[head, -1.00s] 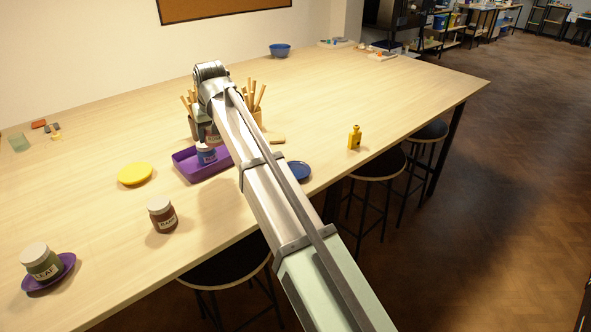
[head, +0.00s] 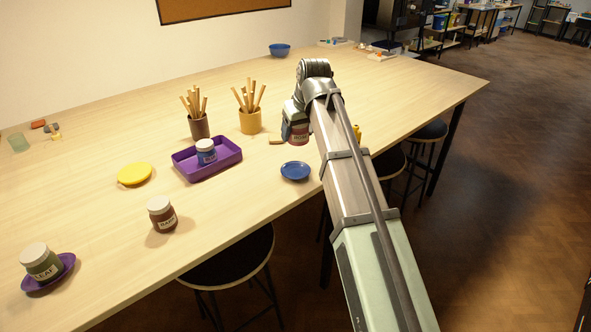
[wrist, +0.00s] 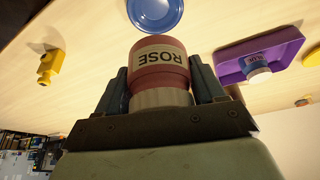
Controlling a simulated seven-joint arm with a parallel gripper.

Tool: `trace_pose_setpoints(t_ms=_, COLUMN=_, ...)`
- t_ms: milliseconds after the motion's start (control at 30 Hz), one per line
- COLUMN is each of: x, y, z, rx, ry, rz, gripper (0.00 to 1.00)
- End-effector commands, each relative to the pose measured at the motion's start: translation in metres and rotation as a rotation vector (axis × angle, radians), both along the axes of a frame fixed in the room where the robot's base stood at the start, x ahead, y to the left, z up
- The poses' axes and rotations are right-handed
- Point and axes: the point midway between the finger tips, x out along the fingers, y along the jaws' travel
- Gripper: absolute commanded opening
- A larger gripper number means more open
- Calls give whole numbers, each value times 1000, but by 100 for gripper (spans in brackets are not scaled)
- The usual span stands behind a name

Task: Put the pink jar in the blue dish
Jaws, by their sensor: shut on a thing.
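The pink jar (wrist: 160,63), labelled ROSE, is between the fingers of my gripper (wrist: 161,85) in the wrist view, with its white lid toward the palm. In the head view the pink jar (head: 299,133) shows beside my arm, partly covered by my gripper (head: 292,130). My gripper is shut on it and appears to hold it above the table. The blue dish (head: 295,171) lies empty near the table's front edge, below and close to the jar in the picture. The blue dish (wrist: 155,12) also shows in the wrist view, beyond the jar and apart from it.
A purple tray (head: 226,163) holding a blue jar (head: 206,152) stands left of the dish. Two brush pots (head: 199,127) (head: 250,122) stand behind. A yellow bottle (wrist: 48,66) is to the other side. A brown jar (head: 162,214) and yellow disc (head: 135,174) sit farther left.

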Motion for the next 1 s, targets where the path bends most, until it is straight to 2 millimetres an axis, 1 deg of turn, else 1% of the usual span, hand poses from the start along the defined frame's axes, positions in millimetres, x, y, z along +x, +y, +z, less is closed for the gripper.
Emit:
trace_pose_setpoints(t_ms=33, x=-9, y=0, z=-3, rx=1, ry=-1, rz=44, gripper=29)
trace_pose_setpoints(t_ms=200, x=-24, y=6, z=-6, rx=1, ry=0, rz=222, gripper=29)
trace_pose_setpoints(t_ms=400, x=-30, y=9, z=-6, rx=1, ry=-1, rz=390, gripper=29)
trace_pose_setpoints(t_ms=533, x=-30, y=9, z=-7, rx=-1, ry=-2, rz=442, gripper=29)
trace_pose_setpoints(t_ms=633, x=-31, y=9, z=-12, rx=1, ry=-1, rz=457, gripper=29)
trace_pose_setpoints(t_ms=767, x=-32, y=8, z=-27, rx=0, ry=1, rz=459, gripper=29)
trace_pose_setpoints(t_ms=1000, x=-31, y=8, z=-63, rx=0, ry=0, rz=457, gripper=29)
